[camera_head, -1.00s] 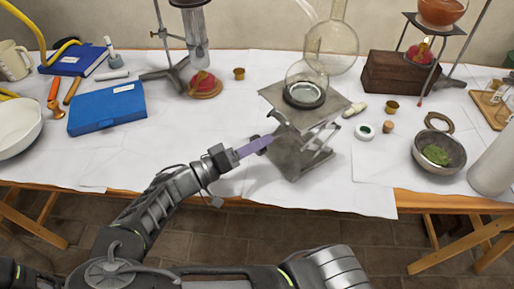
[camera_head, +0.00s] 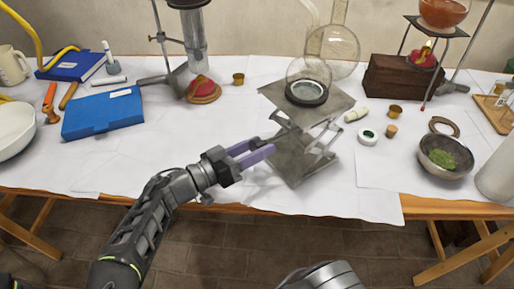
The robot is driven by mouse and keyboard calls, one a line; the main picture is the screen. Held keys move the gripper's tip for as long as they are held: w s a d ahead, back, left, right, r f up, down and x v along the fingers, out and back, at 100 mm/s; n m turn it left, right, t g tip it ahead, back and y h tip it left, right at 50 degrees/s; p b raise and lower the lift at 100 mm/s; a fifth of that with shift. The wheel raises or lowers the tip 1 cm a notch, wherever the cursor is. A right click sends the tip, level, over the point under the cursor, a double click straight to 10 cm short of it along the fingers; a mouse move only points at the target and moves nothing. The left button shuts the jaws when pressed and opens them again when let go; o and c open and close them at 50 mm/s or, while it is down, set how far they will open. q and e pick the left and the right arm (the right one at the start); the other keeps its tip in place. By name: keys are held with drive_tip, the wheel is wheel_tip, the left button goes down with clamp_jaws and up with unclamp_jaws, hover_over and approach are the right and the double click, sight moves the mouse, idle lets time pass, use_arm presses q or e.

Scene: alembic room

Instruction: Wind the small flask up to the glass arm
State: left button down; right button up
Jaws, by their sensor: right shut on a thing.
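A small round glass flask (camera_head: 308,72) sits on the top plate of a grey metal lab jack (camera_head: 338,101). A large glass vessel (camera_head: 338,50) stands behind it. Its pale glass arm (camera_head: 311,11) slants down above the flask's neck; any gap between them is hard to judge.
A blue case (camera_head: 103,112) lies left of my gripper. White paper in front is clear.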

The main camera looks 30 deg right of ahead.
drive_tip(key=o, duration=1.4)
drive_tip(key=a, duration=0.8)
drive_tip(key=shift+b, duration=0.3)
